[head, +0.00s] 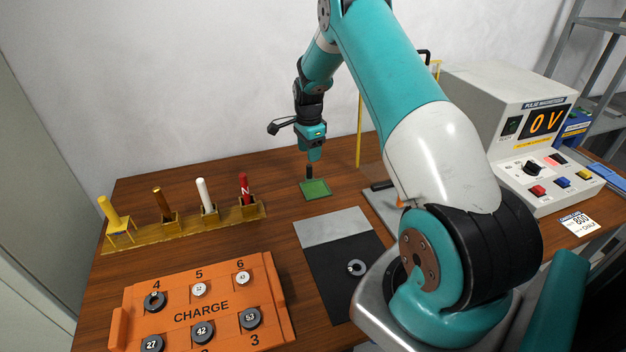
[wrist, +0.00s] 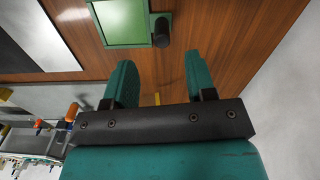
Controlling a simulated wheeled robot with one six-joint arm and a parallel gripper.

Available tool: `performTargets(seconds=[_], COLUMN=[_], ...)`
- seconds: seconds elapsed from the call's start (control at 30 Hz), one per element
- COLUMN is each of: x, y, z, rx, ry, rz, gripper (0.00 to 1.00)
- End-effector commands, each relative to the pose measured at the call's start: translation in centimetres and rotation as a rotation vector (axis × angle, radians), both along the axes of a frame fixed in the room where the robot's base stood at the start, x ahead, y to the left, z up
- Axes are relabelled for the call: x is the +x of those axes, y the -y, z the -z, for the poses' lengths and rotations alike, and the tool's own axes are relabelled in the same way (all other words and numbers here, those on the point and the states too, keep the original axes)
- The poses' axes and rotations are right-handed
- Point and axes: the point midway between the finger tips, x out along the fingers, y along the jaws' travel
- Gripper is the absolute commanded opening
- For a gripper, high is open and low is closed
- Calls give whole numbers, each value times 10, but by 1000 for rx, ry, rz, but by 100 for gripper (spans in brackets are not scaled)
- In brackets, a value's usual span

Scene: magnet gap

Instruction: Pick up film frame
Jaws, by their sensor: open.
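The film frame (head: 315,188) appears to be the small green square lying flat on the wooden table, with a short black upright handle (head: 309,172) at its far edge. In the wrist view the green frame (wrist: 122,22) shows at the top, cut off by the picture edge, with the black handle (wrist: 162,32) beside it. My gripper (head: 315,157) is above the handle in the head view. In the wrist view my gripper (wrist: 158,72) has its two teal fingers apart with nothing between them. The handle lies beyond the fingertips, roughly in line with the gap.
An orange CHARGE tray (head: 278,300) with numbered round pieces is at the front left. A yellow rack (head: 235,215) with several coloured rods stands behind it. A black and grey mat (head: 330,270) lies in front of the frame. The pulse magnetizer (head: 480,90) is at the right.

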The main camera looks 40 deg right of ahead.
Motion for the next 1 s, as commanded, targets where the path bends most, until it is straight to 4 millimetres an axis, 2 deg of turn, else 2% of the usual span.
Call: performTargets(seconds=[0.1,0.33,0.6,0.9,1.0], x=[0,0,2,2,2], y=[0,0,1,1,1], z=[16,33,71,77,77], rx=[0,2,1,-1,-1], ry=[-1,-2,-1,2,2], rz=[-1,-2,-2,-2,-2], gripper=[51,51,51,51,28])
